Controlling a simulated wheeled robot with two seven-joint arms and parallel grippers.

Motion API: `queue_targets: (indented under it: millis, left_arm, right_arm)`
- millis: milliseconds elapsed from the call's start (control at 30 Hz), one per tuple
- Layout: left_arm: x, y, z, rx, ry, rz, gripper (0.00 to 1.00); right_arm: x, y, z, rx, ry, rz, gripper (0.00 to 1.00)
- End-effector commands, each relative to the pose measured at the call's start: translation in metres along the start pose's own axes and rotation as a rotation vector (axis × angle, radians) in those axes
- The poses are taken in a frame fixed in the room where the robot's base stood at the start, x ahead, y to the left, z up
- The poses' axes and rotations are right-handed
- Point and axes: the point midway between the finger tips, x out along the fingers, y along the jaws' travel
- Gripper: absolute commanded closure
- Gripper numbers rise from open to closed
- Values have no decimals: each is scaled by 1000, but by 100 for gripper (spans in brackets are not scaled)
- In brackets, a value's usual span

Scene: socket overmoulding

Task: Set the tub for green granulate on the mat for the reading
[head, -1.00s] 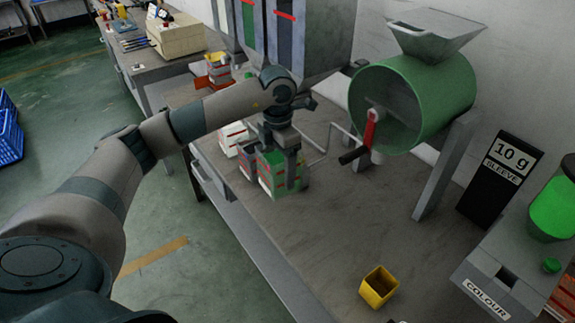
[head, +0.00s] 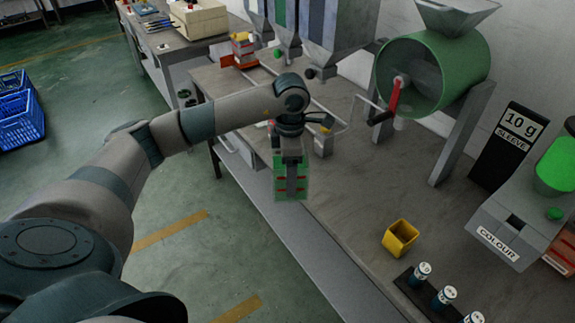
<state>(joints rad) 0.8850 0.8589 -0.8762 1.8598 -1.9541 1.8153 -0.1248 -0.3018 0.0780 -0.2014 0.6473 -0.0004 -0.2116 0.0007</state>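The tub for green granulate (head: 279,189), a green box with red stripes, is held in my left gripper (head: 291,184) in the head view. The gripper is pointing down, with a finger in front of the tub's near face. I cannot make out a mat for the reading in this view. My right gripper is not in view.
A yellow tub (head: 400,238) stands on the bench, with a black rack (head: 408,281) of labelled vials in front. A green drum (head: 437,70) with a crank, a 10 g sleeve sign (head: 508,145) and a COLOUR unit (head: 507,225) stand behind. The bench middle is clear.

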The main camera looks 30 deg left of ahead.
Motion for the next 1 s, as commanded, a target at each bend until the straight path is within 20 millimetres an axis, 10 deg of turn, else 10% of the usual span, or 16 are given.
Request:
queue_targets:
  millis: [367, 1000]
  left_arm:
    - [23, -34, 6, 414, 1, -1, 67]
    - [79, -158, 15, 1786, -2, -2, 67]
  right_arm:
    - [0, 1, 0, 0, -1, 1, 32]
    - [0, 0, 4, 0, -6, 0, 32]
